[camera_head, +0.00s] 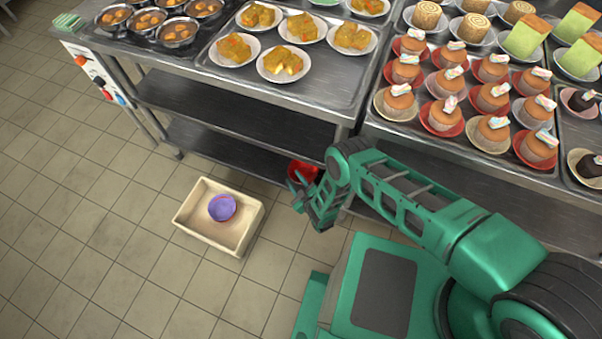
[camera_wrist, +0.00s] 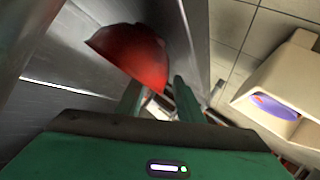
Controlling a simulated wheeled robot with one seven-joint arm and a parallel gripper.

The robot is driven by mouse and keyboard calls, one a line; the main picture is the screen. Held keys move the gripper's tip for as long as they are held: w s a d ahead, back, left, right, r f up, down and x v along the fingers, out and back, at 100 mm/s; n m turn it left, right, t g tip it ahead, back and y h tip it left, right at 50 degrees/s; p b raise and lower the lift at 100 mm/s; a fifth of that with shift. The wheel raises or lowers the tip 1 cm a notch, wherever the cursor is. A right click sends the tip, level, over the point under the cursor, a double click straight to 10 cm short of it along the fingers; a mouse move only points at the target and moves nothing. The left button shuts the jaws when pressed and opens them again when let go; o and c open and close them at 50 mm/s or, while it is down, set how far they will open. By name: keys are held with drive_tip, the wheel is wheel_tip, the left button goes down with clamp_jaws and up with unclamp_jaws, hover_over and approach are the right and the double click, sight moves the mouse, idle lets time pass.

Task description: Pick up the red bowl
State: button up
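The red bowl (camera_head: 302,171) shows in the head view by the front edge of the lower shelf, partly hidden by my gripper (camera_head: 300,192). In the wrist view the bowl (camera_wrist: 130,52) looks tilted and lies at the fingers of my gripper (camera_wrist: 160,88). The two fingers stand apart. The bowl covers the tip of the left finger, and its right edge reaches into the gap between the fingers. The right finger looks clear of it. I cannot tell whether the bowl touches a finger or what supports it.
A cream bin (camera_head: 240,237) with a purple bowl (camera_head: 222,208) in it stands on the floor to the left. The metal table (camera_head: 207,75) with lower shelves (camera_head: 225,108) holds plates of food. A second counter (camera_head: 480,154) with cupcakes stands right. Floor at the left is clear.

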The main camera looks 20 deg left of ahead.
drive_tip(key=shift+x, duration=1.05)
drive_tip(key=shift+d, duration=0.1)
clamp_jaws()
